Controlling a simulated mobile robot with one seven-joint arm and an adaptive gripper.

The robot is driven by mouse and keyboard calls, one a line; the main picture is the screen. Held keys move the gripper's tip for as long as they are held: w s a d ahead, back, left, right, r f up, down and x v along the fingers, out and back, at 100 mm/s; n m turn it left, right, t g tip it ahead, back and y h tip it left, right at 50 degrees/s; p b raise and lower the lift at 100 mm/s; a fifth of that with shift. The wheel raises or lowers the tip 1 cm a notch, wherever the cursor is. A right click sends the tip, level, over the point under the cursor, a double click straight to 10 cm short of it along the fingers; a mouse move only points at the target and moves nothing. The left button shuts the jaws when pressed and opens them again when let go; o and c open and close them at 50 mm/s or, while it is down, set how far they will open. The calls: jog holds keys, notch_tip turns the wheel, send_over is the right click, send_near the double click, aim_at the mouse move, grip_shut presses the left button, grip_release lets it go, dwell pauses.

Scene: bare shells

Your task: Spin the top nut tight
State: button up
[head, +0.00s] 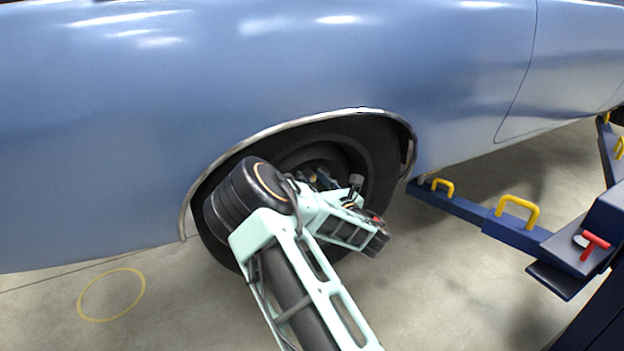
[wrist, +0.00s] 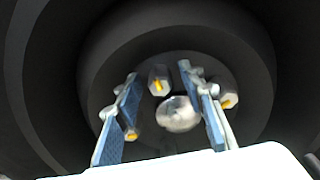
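The top nut (wrist: 158,80) is a grey hex nut with a yellow mark, on the dark wheel hub in the wrist view. My gripper (wrist: 158,74) is open, its blue-padded fingers to the left and right of the top nut in the picture, with visible gaps. I cannot tell whether the fingertips reach its depth. A second nut (wrist: 229,97) shows right of the right finger. In the head view the nuts are hidden by my arm.
The dark wheel (head: 377,165) sits inside the blue car's (head: 110,150) arch, and its rim surrounds my gripper closely. A blue lift arm (head: 465,208) with yellow handles extends under the car at right. The floor (head: 170,315) at left is clear, with a yellow ring marking.

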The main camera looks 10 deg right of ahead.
jog(key=shift+w, duration=0.15)
jog(key=shift+c, duration=0.4)
grip_shut()
